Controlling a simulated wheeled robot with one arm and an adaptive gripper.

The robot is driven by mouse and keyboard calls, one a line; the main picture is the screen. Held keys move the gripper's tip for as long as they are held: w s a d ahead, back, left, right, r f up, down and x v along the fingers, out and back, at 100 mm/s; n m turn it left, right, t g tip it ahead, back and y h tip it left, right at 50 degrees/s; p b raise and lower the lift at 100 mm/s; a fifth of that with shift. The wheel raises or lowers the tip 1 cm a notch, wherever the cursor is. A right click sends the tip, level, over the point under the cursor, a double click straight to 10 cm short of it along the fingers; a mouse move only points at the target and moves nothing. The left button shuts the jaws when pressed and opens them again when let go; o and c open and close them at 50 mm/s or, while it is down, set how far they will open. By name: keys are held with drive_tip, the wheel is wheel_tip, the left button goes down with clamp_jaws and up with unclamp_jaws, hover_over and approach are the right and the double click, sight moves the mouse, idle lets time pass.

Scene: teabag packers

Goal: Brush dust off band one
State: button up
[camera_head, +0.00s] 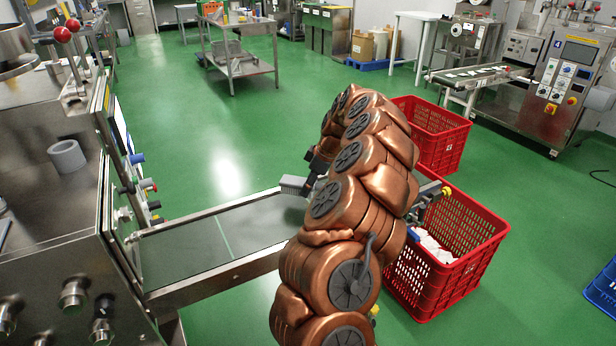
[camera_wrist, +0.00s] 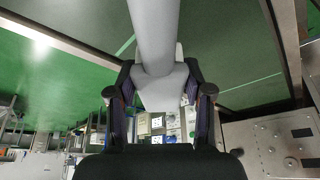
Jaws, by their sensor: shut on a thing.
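The band (camera_head: 185,250) is a dark grey-green conveyor belt with a pale line across it and metal side rails. It runs from the machine at left towards the red crates. A brush with a grey block-shaped head (camera_head: 293,185) shows just above the far rail, left of my copper arm. In the wrist view, my gripper (camera_wrist: 165,92) is shut on the brush's grey part (camera_wrist: 155,35), with a finger on each side. The band (camera_wrist: 225,50) lies behind it. In the head view, my arm hides most of the gripper and the band's right end. I cannot tell whether the bristles touch the band.
A red crate (camera_head: 465,292) with white packets stands at the band's right end, and another red crate (camera_head: 432,150) is behind it. The steel machine (camera_head: 50,215) borders the band at left. A steel cart (camera_head: 240,68) stands at the back. Green floor beyond the band is clear.

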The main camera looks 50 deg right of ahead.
sight(309, 196)
wheel_tip(309, 196, down, 4)
drive_tip(key=shift+f, duration=0.15)
drive_tip(key=shift+a+f, duration=0.2)
drive_tip(key=shift+f, duration=0.05)
drive_tip(key=shift+c, duration=0.4)
drive_tip(key=shift+w+a+p, duration=0.3)
drive_tip(key=shift+a, duration=0.6)
drive_tip(key=shift+w+a+p, duration=0.3)
drive_tip(key=shift+a, duration=0.55)
drive_tip(key=shift+p, duration=0.4)
drive_tip(key=shift+d+f+b, duration=0.2)
drive_tip(key=shift+d+b, duration=0.05)
drive_tip(key=shift+b, duration=0.05)
drive_tip(key=shift+s+d+r+b, duration=0.1)
drive_tip(key=shift+s+d+b, duration=0.15)
drive_tip(key=shift+d, duration=0.35)
drive_tip(key=shift+s+d+f+b, duration=0.1)
drive_tip(key=shift+s+d+b, duration=0.1)
drive_tip(key=shift+d, duration=0.45)
drive_tip(key=shift+s+d+r+b, duration=0.15)
drive_tip(key=shift+d+b, duration=0.1)
drive_tip(key=shift+d, duration=0.35)
drive_tip(key=shift+a+r+p, duration=0.15)
drive_tip(key=shift+r+p, duration=0.3)
drive_tip(key=shift+r, duration=3.7)
